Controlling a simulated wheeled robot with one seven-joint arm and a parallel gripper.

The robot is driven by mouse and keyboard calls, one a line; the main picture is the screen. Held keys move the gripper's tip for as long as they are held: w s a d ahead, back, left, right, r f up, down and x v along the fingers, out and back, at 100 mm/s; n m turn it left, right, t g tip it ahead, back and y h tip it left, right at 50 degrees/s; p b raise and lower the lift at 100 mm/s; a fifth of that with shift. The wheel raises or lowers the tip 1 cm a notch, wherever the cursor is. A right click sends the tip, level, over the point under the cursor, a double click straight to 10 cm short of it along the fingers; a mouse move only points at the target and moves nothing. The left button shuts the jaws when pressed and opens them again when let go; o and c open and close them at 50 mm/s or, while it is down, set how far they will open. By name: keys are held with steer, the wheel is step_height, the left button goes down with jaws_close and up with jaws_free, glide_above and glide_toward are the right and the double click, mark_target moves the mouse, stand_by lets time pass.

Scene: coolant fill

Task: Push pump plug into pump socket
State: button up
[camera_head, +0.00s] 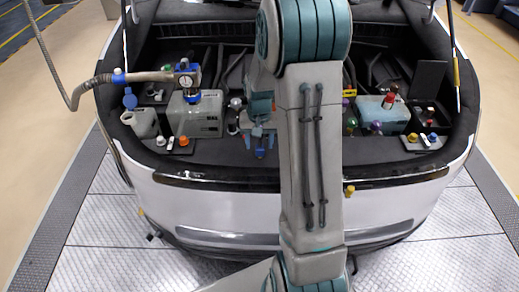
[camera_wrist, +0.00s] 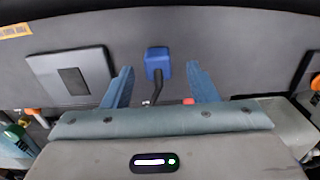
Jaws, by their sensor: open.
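A small blue block with a dark cable (camera_wrist: 157,64), which looks like the pump plug, lies between and just beyond my fingertips in the wrist view. My gripper (camera_wrist: 160,82) is open, with a blue finger on each side of the block and a clear gap to both. In the head view my gripper (camera_head: 259,132) hangs over the front middle of the engine bay, and a small blue part (camera_head: 260,152) shows just below it. I cannot make out the pump socket in either view; my arm hides part of the bay.
A translucent tank with a gauge and hose (camera_head: 186,82) stands at the left of the bay. A pale blue reservoir (camera_head: 382,112) stands at the right. A grey panel with a dark square (camera_wrist: 70,74) lies left of my fingers.

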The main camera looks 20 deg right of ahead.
mark_target(260, 146)
steer(key=shift+d+f, duration=0.1)
steer(key=shift+f, duration=1.45)
steer(key=c, duration=1)
steer(key=shift+c, duration=0.2)
steer(key=shift+r, duration=0.15)
